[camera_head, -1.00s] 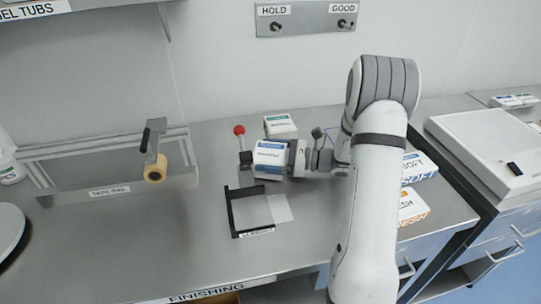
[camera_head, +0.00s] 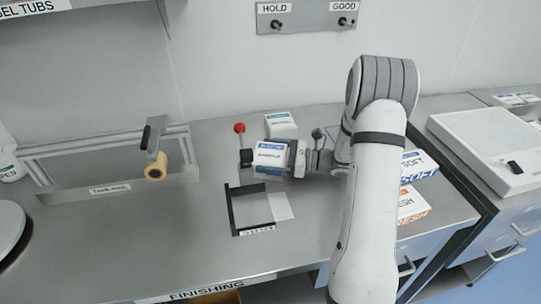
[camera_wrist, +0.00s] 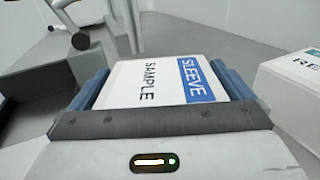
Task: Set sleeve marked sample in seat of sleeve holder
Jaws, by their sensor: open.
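The sleeve marked sample (camera_head: 268,161) is a white box with a blue band. In the wrist view the sleeve (camera_wrist: 150,85) reads SLEEVE and SAMPLE and lies between the two blue fingers of my gripper (camera_wrist: 168,85). My gripper (camera_head: 291,158) is open around it, reaching in from the right. Any gap beside the fingers is too small to judge. A black angled frame with a pale plate (camera_head: 232,210) is on the bench in front of the sleeve; its label is too small to read. I cannot tell for sure which thing is the sleeve holder.
A red-knobbed lever (camera_head: 240,130) stands just left of the sleeve. Another white box (camera_head: 281,125) with a green label is behind it, also at right in the wrist view (camera_wrist: 295,85). A tape stand (camera_head: 155,170) is at left.

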